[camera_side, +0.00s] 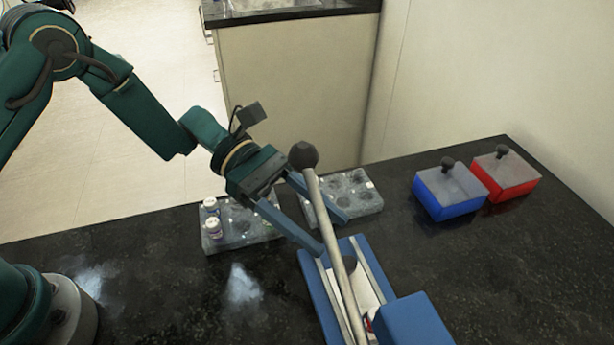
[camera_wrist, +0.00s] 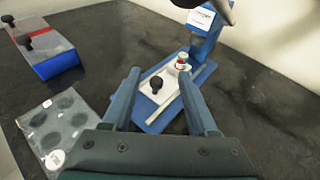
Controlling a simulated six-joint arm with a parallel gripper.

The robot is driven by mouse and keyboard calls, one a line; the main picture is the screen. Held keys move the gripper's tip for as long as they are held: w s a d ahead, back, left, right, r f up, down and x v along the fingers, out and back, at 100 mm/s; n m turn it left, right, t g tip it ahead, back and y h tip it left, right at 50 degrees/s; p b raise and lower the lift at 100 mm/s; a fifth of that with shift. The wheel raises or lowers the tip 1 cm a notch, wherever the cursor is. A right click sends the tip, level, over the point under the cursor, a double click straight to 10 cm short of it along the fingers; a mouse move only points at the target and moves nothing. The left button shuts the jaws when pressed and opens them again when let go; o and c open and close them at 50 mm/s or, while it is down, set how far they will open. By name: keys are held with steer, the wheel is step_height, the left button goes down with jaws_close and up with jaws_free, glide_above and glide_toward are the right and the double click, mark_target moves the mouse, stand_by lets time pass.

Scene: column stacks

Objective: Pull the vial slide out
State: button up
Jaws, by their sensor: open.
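The vial slide (camera_side: 367,295) is a pale plate between the rails of a blue base (camera_side: 312,290). Its black knob (camera_side: 349,264) stands near the slide's near end; the wrist view shows the knob (camera_wrist: 156,84) too. A small vial with a red band (camera_wrist: 182,62) sits at the slide's far end, close to the blue housing (camera_side: 412,318).
A long grey lever (camera_side: 335,240) with a dark ball end (camera_side: 303,155) rises beside my gripper. A grey rack (camera_side: 243,238) holds white-capped vials (camera_side: 214,227); another rack (camera_side: 347,197) stands right of it. Blue (camera_side: 448,203) and red (camera_side: 512,188) knobbed boxes stand at back right.

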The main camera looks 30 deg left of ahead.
mark_target(346, 260)
steer(key=shift+w+d+r+m+g, duration=0.2)
steer(key=shift+w+m+g, duration=0.1)
steer(key=shift+m+g, duration=0.25)
steer(key=shift+w+f+m+g+y, duration=0.15)
steer(key=shift+m+g+y, duration=0.2)
steer(key=shift+g, duration=0.1)
steer(key=shift+w+a+f+m+g+y, duration=0.25)
steer(key=shift+a+f+m+g+y, duration=0.1)
steer(key=shift+f+m+g, duration=0.2)
steer(key=shift+w+a+f+m, duration=0.1)
steer(key=shift+w+f+m, duration=0.15)
steer(key=shift+f, duration=0.3)
steer(key=shift+s+d+f, duration=0.2)
steer(key=shift+d+f, duration=0.05)
steer(key=shift+x, duration=2.2)
jaws_close()
